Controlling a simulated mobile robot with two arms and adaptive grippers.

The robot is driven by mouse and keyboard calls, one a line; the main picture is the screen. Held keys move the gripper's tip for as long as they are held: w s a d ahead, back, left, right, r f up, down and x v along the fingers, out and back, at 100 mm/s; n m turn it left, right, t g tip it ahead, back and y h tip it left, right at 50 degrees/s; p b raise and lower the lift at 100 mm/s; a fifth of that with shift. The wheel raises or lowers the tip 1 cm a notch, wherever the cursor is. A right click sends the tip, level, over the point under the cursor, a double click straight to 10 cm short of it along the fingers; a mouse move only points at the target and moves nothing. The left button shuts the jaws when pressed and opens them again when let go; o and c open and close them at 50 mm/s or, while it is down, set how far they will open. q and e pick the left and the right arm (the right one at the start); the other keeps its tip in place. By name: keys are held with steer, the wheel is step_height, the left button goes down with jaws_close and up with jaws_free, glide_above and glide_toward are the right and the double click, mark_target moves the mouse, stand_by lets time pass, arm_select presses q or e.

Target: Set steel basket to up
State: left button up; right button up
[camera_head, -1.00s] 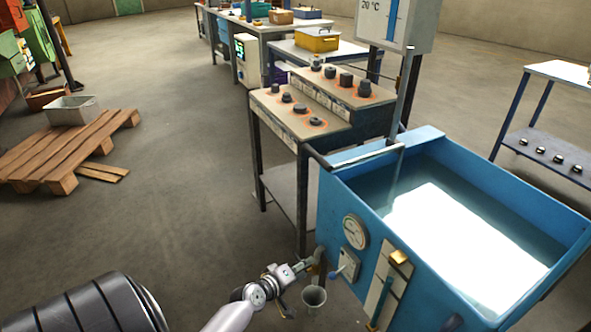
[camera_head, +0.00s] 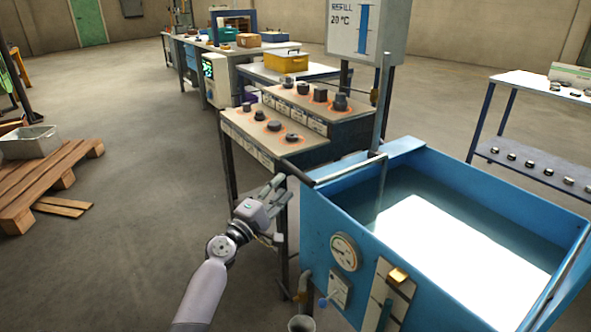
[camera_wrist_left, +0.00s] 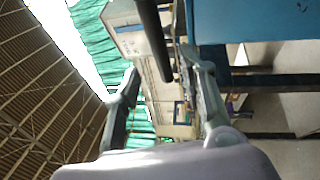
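The blue quench tank (camera_head: 320,235) stands at the right of the head view, full of water with a bright white glare. No steel basket can be made out in the water. A dark bar handle (camera_head: 296,172) sticks out past the tank's far left corner, joined to a metal rod (camera_head: 350,168) along the rim; a thin rod drops into the water. My left gripper (camera_head: 280,191) is open and empty just below and left of this handle. In the left wrist view the dark bar (camera_wrist_left: 155,40) shows between my spread fingers (camera_wrist_left: 162,70), touching neither visibly. My right gripper is not in view.
A bench with dark knob-like parts (camera_head: 262,130) stands behind my gripper, close by. A bucket (camera_head: 301,324) stands below. A wooden pallet (camera_head: 40,190) lies left; the floor between is clear.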

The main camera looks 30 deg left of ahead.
mark_target(296, 172)
arm_select(q)
steer(key=w, duration=0.2)
steer(key=w+r, duration=0.1)
steer(key=w, duration=0.5)
steer(key=shift+r, duration=0.2)
steer(key=shift+c, duration=0.6)
jaws_close()
